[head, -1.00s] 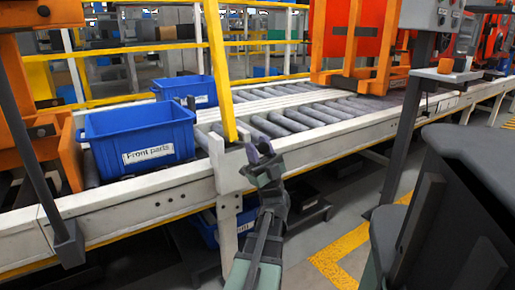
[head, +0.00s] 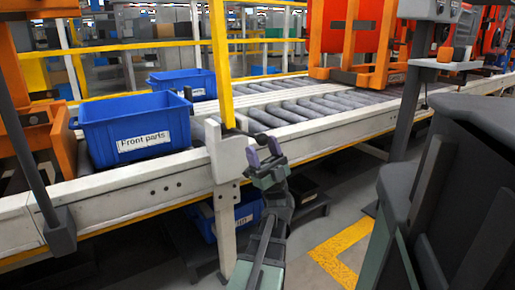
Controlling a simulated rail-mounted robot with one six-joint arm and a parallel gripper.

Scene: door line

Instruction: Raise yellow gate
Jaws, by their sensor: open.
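The yellow gate (head: 221,65) is a long yellow bar. It stands nearly upright, its lower end at the white post (head: 229,155) on the conveyor's near edge, and its top runs out of the picture. My gripper (head: 264,153) is open, with its two purple-grey fingers just right of the post and below the bar's lower end. Nothing shows between the fingers, and they appear apart from the bar.
A blue bin (head: 135,128) labelled "Front parts" sits on the conveyor left of the post, with another blue bin (head: 183,86) behind it. The rollers (head: 310,108) right of the gate are clear. Orange frames stand at left and back right.

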